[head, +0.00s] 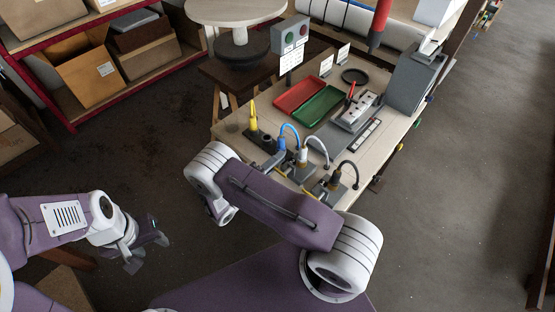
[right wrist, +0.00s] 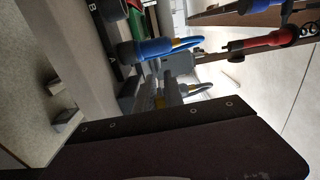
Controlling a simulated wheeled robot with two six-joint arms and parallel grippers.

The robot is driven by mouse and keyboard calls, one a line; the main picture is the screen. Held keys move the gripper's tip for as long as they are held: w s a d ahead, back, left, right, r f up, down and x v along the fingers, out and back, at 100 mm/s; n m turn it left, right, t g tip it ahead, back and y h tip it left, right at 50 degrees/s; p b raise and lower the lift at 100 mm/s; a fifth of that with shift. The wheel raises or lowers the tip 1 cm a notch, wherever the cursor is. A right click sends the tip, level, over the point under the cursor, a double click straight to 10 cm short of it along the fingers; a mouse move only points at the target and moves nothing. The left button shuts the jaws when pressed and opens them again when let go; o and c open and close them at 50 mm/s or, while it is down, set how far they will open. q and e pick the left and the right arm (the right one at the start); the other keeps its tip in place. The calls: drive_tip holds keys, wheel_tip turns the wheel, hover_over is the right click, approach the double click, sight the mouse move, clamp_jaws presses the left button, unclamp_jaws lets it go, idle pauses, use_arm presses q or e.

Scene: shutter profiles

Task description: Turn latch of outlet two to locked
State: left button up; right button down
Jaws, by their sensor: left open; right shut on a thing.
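A row of outlets with plugged cables stands along the near side of the workbench. One has a blue cable (head: 290,128), and a grey cable (head: 318,139) and a black cable (head: 349,163) follow to its right. The blue plug (right wrist: 140,48) also shows in the right wrist view. My right gripper (head: 277,160) is low at the outlets near the blue cable, partly hidden by my arm. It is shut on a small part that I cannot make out. The latch positions are too small or hidden to read. My left gripper (head: 146,246) is open and empty, away from the bench.
A yellow plug (head: 253,118) stands in a dark holder at the left. A red tray (head: 299,95) and a green tray (head: 320,106) lie behind the outlets. A sign box (head: 290,36) and a grey box (head: 410,79) stand further back. The floor is clear around my left gripper.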

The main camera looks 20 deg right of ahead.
drive_tip(key=c, duration=1.4)
unclamp_jaws()
drive_tip(key=shift+c, duration=0.2)
drive_tip(key=b+v, duration=0.1)
drive_tip(key=v, duration=0.8)
drive_tip(key=shift+b, duration=0.35)
